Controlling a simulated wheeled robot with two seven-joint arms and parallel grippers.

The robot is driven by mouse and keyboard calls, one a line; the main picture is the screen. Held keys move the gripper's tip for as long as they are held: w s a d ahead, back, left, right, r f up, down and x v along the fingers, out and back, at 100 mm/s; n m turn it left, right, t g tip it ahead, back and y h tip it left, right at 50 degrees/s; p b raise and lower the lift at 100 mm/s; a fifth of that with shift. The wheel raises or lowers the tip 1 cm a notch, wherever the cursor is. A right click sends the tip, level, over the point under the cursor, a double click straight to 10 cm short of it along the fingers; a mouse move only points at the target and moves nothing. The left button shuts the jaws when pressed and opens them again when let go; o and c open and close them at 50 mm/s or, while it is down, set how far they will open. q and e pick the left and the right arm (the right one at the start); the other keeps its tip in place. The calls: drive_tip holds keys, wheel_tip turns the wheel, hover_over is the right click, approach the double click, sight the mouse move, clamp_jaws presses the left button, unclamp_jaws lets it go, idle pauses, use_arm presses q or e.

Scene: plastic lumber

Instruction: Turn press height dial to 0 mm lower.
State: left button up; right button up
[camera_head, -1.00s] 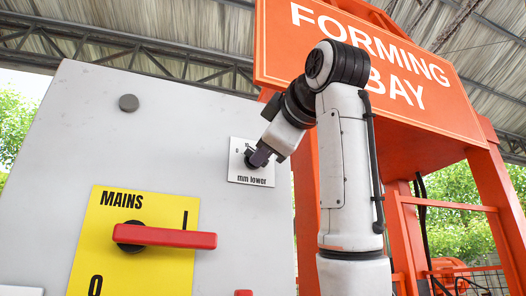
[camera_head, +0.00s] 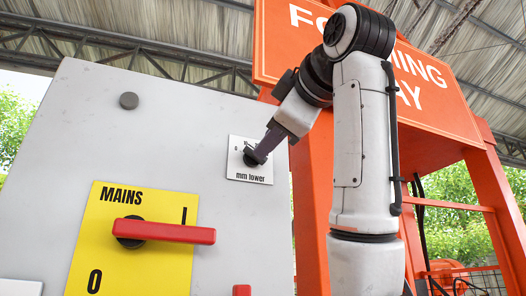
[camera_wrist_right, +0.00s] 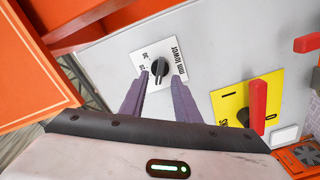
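The press height dial is a black knob (camera_head: 250,157) on a white plate (camera_head: 259,178) lettered "mm lower", on the grey panel. In the right wrist view the knob (camera_wrist_right: 160,67) shows a raised bar running nearly up and down the picture. Some small scale marks on the plate are visible, but most are too small to read. My right gripper (camera_head: 261,152) is at the dial, hiding part of it in the head view. Its two purple fingers (camera_wrist_right: 161,80) are apart, one on each side of the knob's near end; contact cannot be told. My left gripper is not in view.
A red MAINS handle (camera_head: 175,232) on a yellow plate (camera_head: 95,245) sticks out below left of the dial. A grey round button (camera_head: 129,102) is higher up. An orange frame with a "FORMING BAY" sign (camera_head: 285,60) stands right, behind my right arm.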

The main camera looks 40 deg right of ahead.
drive_tip(key=b+v, duration=0.1)
drive_tip(key=v, duration=0.4)
drive_tip(key=shift+s+a, duration=0.1)
drive_tip(key=shift+s, duration=0.3)
